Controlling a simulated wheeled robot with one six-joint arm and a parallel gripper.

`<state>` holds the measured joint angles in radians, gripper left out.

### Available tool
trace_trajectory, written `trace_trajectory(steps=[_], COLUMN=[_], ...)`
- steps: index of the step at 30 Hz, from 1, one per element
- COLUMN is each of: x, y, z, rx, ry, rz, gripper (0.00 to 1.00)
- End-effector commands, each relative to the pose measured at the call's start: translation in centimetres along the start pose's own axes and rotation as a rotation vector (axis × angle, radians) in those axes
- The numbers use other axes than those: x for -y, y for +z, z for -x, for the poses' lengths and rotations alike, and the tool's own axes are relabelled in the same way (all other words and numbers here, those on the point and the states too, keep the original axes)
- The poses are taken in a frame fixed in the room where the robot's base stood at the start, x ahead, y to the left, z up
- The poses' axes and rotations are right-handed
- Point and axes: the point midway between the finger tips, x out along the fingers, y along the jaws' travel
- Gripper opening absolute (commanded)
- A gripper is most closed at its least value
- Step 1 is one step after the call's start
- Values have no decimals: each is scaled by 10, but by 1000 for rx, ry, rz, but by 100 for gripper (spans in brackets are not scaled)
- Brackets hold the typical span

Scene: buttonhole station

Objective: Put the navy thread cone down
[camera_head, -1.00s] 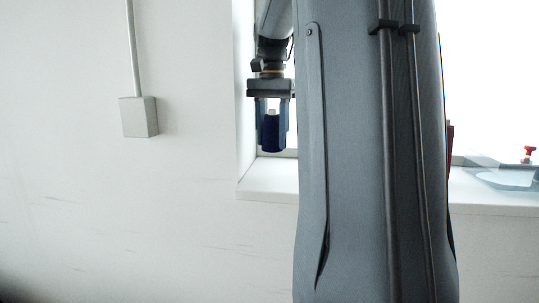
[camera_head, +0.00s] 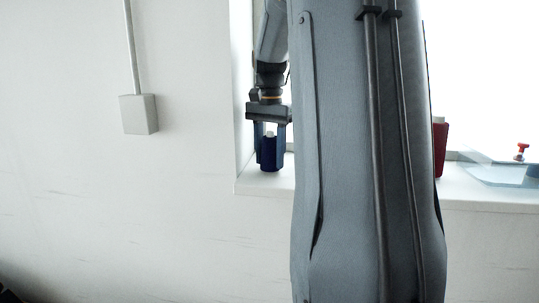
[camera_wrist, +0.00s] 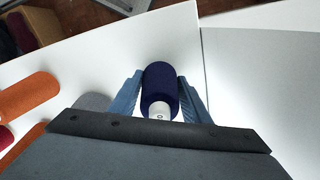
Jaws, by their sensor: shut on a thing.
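The navy thread cone (camera_head: 270,156) is upright between the fingers of my gripper (camera_head: 269,148), low over the left end of the white window sill (camera_head: 256,186). I cannot tell whether its base touches the sill. In the wrist view the navy cone (camera_wrist: 160,84) shows its white tip toward the camera, and both blue fingers of my gripper (camera_wrist: 160,92) close on its sides. My arm column hides the middle of the sill in the head view.
In the wrist view, orange cones (camera_wrist: 30,97) and a grey cone (camera_wrist: 92,102) stand left of my gripper. In the head view a red object (camera_head: 440,150) and a clear plate (camera_head: 495,174) with a red knob (camera_head: 521,150) are on the sill at right.

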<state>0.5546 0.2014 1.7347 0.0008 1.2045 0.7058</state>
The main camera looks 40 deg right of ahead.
Motion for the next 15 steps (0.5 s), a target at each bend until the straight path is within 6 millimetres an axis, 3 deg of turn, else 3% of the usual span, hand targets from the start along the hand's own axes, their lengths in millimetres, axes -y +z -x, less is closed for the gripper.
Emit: trace_trajectory(steps=[2,3,6,15], x=[0,0,0,0], y=[0,0,0,0], z=[-3,-3,-3,-1], rx=[0,0,0,0], ry=[0,0,0,0], rz=[0,0,0,0], gripper=[19,46,62,62])
